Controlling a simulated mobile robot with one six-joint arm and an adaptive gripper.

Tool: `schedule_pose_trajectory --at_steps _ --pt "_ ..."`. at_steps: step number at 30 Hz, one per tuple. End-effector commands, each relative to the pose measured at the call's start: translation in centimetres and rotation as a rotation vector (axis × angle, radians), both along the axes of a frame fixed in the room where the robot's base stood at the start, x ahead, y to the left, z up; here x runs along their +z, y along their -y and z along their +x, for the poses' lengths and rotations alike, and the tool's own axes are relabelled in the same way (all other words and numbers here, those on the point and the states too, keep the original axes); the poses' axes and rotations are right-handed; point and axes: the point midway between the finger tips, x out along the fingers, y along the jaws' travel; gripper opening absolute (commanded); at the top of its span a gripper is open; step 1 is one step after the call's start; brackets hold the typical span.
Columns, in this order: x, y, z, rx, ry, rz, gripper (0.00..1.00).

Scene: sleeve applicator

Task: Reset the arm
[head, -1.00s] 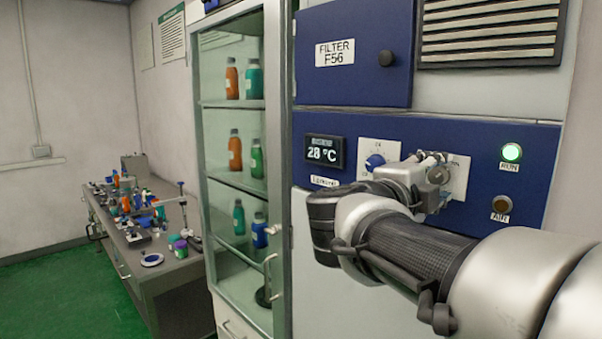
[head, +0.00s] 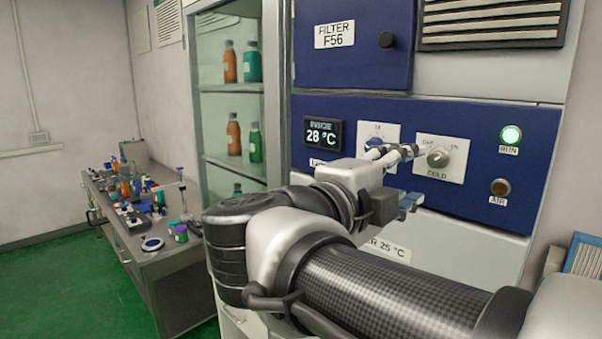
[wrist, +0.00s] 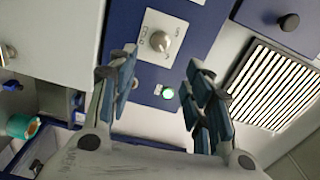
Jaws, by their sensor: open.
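My arm reaches across the front of a blue and white machine in the head view. My gripper (wrist: 160,95) is open in the wrist view, its two blue-padded fingers wide apart with nothing between them. A blue knob (head: 375,146) on another white plate is partly covered by my gripper in the head view. The display (head: 324,133) reads 28 °C. The green RUN light (head: 511,134) is lit, and it shows between the fingers in the wrist view (wrist: 168,93).
A glass cabinet (head: 193,100) with orange and teal bottles stands close left of my arm. A cluttered workbench (head: 170,262) is farther left. The green floor (head: 70,290) in front of it is clear. A slatted vent (head: 490,24) is at upper right.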

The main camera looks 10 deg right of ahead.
Motion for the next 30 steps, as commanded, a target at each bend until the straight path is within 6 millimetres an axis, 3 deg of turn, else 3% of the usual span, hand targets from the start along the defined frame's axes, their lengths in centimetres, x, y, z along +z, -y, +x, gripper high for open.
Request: schedule_pose_trajectory --at_steps 13,19,22,25,28,30 --pt "0.0 -0.5 -0.4 0.003 0.0 -0.002 0.46" --pt "1.8 -1.5 2.0 0.182 0.023 -0.096 0.46" --pt "3.0 -3.7 3.8 0.376 0.01 -0.218 0.46" --pt "2.7 -6.7 4.7 0.585 -0.047 -0.361 0.46" --pt "0.5 -9.9 4.5 0.784 -0.152 -0.504 0.46" --pt "-2.2 -11.8 3.7 0.913 -0.255 -0.602 0.46"
